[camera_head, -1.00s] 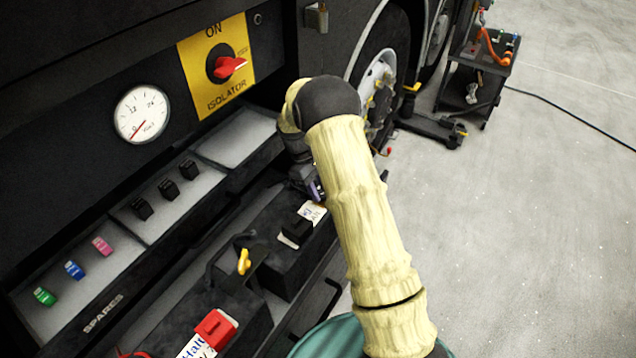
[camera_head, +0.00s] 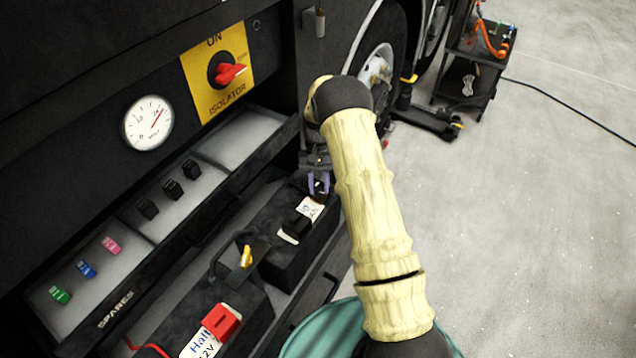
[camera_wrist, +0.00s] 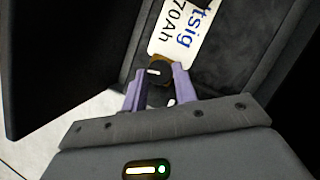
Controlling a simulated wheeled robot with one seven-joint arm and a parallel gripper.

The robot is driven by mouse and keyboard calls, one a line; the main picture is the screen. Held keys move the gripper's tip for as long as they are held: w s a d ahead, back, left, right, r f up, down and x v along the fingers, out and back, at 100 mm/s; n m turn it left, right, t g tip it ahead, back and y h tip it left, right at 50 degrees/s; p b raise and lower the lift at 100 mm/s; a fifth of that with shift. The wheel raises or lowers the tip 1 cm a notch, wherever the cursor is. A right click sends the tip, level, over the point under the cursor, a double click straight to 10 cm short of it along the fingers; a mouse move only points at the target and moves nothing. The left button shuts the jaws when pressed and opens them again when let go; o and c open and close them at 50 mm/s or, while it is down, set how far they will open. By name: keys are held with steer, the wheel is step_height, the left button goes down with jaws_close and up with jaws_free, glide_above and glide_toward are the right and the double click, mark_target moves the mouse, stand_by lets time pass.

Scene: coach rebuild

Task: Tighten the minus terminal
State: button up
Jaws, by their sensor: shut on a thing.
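The minus terminal (camera_wrist: 158,71) shows in the wrist view as a dark round knob with a short white mark, on a brass-coloured piece. It sits beside the white label (camera_wrist: 183,28) on the far battery (camera_head: 283,262). My gripper (camera_wrist: 160,82) has its purple fingers on both sides of the knob and is shut on it. In the head view my gripper (camera_head: 318,184) points down at the far end of that battery, and the terminal is mostly hidden there. The voltmeter (camera_head: 148,122) needle points to the upper right, near the high end.
The near battery has a red cap (camera_head: 222,321); the far one has a black cap (camera_head: 297,223). A yellow piece (camera_head: 246,256) stands between them. The red isolator switch (camera_head: 227,72) and a tray of coloured fuses (camera_head: 86,269) are left. Open floor lies right.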

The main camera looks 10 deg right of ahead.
steer(key=shift+d+m+t+y, duration=0.1)
steer(key=shift+m+t+y, duration=0.3)
steer(key=shift+m, duration=0.7)
steer(key=o, duration=1)
steer(key=shift+c, duration=0.2)
steer(key=v, duration=1.7)
steer(key=shift+w, duration=0.25)
